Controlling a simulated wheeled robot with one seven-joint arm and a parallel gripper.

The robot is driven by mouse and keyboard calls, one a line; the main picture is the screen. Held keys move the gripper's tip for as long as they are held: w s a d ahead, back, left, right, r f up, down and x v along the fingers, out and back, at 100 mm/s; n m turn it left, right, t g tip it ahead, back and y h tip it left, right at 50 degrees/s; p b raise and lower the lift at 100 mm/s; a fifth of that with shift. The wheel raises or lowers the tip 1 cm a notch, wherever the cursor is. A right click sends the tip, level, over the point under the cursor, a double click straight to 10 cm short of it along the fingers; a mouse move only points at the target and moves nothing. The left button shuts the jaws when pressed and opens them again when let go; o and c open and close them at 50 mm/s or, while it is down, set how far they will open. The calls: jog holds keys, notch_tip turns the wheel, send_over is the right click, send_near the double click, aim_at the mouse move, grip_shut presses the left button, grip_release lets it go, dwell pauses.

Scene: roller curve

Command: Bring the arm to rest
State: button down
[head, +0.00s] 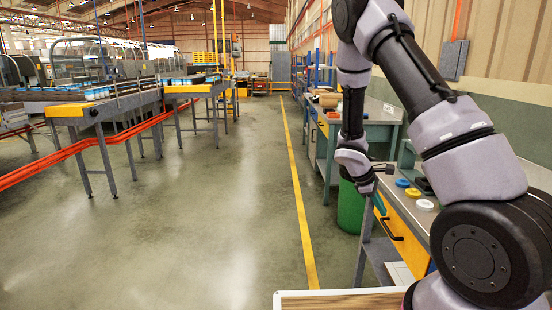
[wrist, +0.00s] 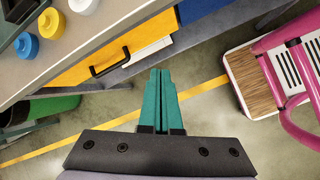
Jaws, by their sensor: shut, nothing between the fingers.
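My gripper (wrist: 160,92) has green fingers, which show in the wrist view close together with nothing between them. In the head view my gripper (head: 378,203) hangs at the end of my bent arm, pointing down in front of the workbench (head: 465,215). It is beside the bench's front edge, near the orange drawer (head: 402,240), and apart from the floor. In the wrist view the drawer (wrist: 130,50) with its black handle lies above the fingertips.
Blue, yellow and white round pieces (head: 424,205) sit on the bench. A green bin (head: 350,207) stands by the bench. A yellow floor line (head: 297,190) runs along the aisle. Conveyor tables (head: 95,110) with red rails stand left. The middle floor is clear.

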jog(key=s+a+r+m+t+y, duration=0.1)
jog(key=s+r+m, duration=0.15)
jog(key=r, duration=0.45)
jog(key=s+a+r+m+t+y, duration=0.1)
jog(key=r+m+y, duration=0.15)
jog(key=r, duration=0.45)
jog(key=s+a+r+m+y, duration=0.1)
jog(key=s+a+r+m, duration=0.1)
jog(key=r+m, duration=0.35)
jog(key=s+a+r+m+t+y, duration=0.2)
jog(key=s+a+r, duration=0.1)
jog(key=s+r, duration=0.4)
jog(key=s+a+r+m+t+y, duration=0.2)
jog(key=s+a+r+m+t, duration=0.1)
jog(key=s+r, duration=0.5)
notch_tip(320, 180, up, 3)
jog(key=shift+s+a+f, duration=0.1)
jog(key=shift+s+a, duration=0.05)
jog(key=shift+s, duration=0.1)
